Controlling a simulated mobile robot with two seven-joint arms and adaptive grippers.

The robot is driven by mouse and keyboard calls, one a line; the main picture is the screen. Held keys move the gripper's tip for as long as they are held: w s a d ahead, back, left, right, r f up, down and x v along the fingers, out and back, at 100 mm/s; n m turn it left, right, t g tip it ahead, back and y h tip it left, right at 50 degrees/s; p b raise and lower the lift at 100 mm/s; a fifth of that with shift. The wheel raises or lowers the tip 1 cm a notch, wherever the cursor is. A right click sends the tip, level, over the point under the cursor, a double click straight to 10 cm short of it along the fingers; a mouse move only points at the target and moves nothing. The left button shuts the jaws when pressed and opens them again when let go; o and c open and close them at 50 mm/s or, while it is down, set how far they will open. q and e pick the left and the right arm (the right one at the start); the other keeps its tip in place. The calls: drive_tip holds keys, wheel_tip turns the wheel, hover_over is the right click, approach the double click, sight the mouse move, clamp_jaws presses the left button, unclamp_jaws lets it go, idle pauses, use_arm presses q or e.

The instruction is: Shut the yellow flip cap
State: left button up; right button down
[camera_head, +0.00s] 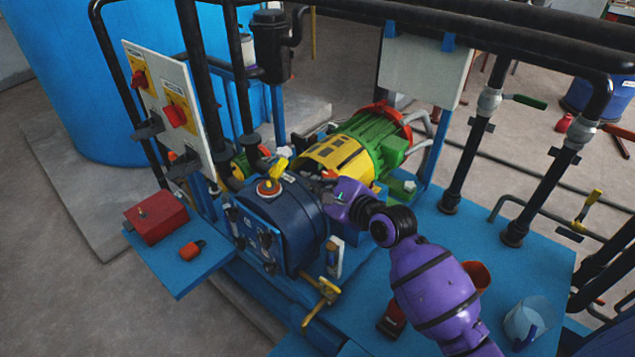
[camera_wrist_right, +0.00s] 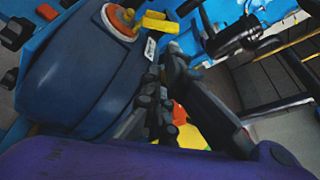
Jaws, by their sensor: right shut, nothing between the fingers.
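The yellow flip cap (camera_head: 278,168) is on top of the dark blue autoclave vessel (camera_head: 301,217). It stands raised beside a round orange-red fitting (camera_head: 268,188) with a light rim. In the right wrist view the yellow cap (camera_wrist_right: 155,22) shows at the top, right of the orange fitting (camera_wrist_right: 121,22). My right gripper (camera_head: 328,177) is shut and empty, at the right side of the vessel top, apart from the cap. Its dark fingers (camera_wrist_right: 172,62) show below the cap in the wrist view. My left gripper is not in view.
A green and yellow motor (camera_head: 350,150) stands behind the vessel. A panel with red switches (camera_head: 168,105) rises at the left, above a shelf with a red box (camera_head: 155,217) and a red padlock (camera_head: 192,250). Black pipes cross above. A clear beaker (camera_head: 527,318) stands at right.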

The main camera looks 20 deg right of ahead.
sight(299, 183)
drive_tip(key=x, duration=0.6)
drive_tip(key=shift+d+f, duration=0.1)
drive_tip(key=shift+f, duration=0.05)
drive_tip(key=shift+w+a+f, duration=0.1)
drive_tip(key=shift+w+a, duration=0.1)
drive_tip(key=shift+w, duration=0.35)
drive_tip(key=shift+w+b, duration=0.15)
drive_tip(key=shift+b, duration=0.15)
